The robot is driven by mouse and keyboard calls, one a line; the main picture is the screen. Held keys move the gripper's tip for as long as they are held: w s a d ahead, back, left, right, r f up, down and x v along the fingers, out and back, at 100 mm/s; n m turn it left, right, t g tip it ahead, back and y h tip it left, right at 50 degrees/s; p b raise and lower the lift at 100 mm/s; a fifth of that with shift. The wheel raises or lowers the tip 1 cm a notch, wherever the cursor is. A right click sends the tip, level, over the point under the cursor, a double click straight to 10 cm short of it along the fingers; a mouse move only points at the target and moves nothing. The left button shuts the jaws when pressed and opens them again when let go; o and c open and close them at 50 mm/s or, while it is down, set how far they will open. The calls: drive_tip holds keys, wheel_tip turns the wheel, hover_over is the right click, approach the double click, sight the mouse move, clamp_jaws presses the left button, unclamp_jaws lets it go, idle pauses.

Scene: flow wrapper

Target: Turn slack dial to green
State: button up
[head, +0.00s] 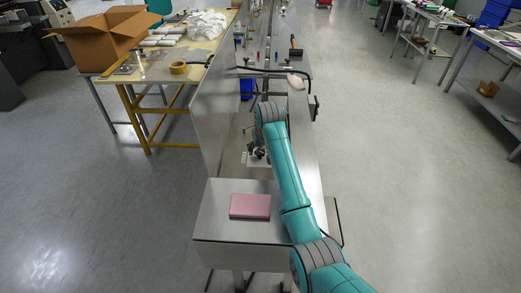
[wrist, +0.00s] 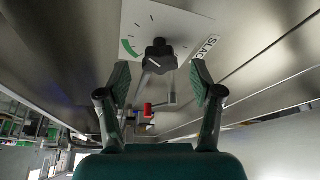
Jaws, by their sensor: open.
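The slack dial plate (wrist: 188,22) is white, with tick marks, a green arc (wrist: 128,47) at its left and the word SLACK at its right in the wrist view. A black knob (wrist: 160,56) sits at its middle. My gripper (wrist: 158,80) is open, its two padded fingers left and right of the knob and apart from it. Which way the knob points is hard to tell. In the head view my gripper (head: 257,152) is small and partly hidden by my arm, low beside the machine's metal wall, with a bit of the plate (head: 249,160) showing.
A pink block (head: 250,206) lies on the metal end table (head: 215,215) in front. A yellow-legged table (head: 160,65) with a cardboard box (head: 105,38) stands left. A hammer (head: 295,46) and a dark curved bar (head: 265,70) lie farther along the machine.

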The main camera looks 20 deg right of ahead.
drive_tip(key=shift+w+f, duration=0.2)
drive_tip(key=shift+f, duration=0.35)
drive_tip(key=c, duration=1.1)
drive_tip(key=shift+c, duration=0.2)
